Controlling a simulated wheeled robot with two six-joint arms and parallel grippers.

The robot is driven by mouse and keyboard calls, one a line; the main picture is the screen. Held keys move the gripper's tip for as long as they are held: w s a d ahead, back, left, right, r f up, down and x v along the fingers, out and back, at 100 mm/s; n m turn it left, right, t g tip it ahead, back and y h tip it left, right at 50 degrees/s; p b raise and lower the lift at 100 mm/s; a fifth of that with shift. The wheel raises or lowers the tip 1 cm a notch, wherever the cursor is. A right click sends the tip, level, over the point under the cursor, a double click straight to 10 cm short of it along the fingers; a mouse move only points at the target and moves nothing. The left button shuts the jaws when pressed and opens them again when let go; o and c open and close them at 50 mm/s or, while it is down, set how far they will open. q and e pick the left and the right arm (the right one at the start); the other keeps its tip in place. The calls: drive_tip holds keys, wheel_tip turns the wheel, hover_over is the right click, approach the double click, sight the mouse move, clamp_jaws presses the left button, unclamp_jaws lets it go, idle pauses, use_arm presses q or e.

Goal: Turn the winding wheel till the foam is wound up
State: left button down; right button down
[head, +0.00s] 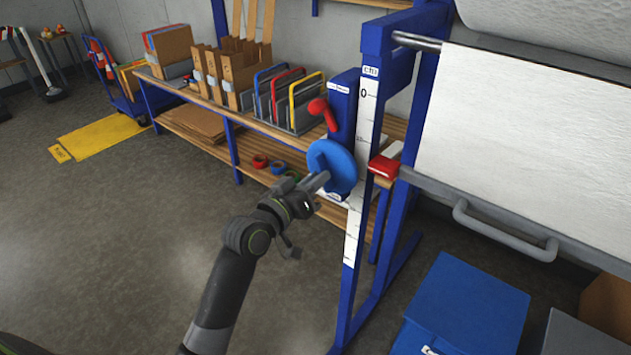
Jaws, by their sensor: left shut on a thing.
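The blue winding wheel (345,160) is on the side of a blue frame (371,40), beside a white measuring scale (364,140). My left gripper (322,180) reaches it from the lower left and is shut at its near side; the exact grip spot is partly hidden by the fingers. The white foam (540,140) hangs as a wide sheet below a thick white roll (550,25) at the upper right. Its lower edge is near a grey bar with a handle (505,232). My right gripper is not in view.
A red lever (322,112) stands above the wheel, and a red block (384,167) sits right of the scale. A wooden workbench (255,125) with folders is behind. A blue box (462,305) stands on the floor at lower right. The floor at left is mostly clear.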

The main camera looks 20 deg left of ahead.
use_arm(q)
drive_tip(key=shift+f, duration=0.15)
drive_tip(key=c, duration=1.5)
unclamp_jaws()
drive_tip(key=shift+o, duration=0.2)
drive_tip(key=shift+s, duration=0.1)
drive_tip(key=b+v, duration=0.1)
drive_tip(key=v, duration=1.6)
drive_tip(key=shift+s, duration=0.15)
drive_tip(key=shift+a, duration=0.1)
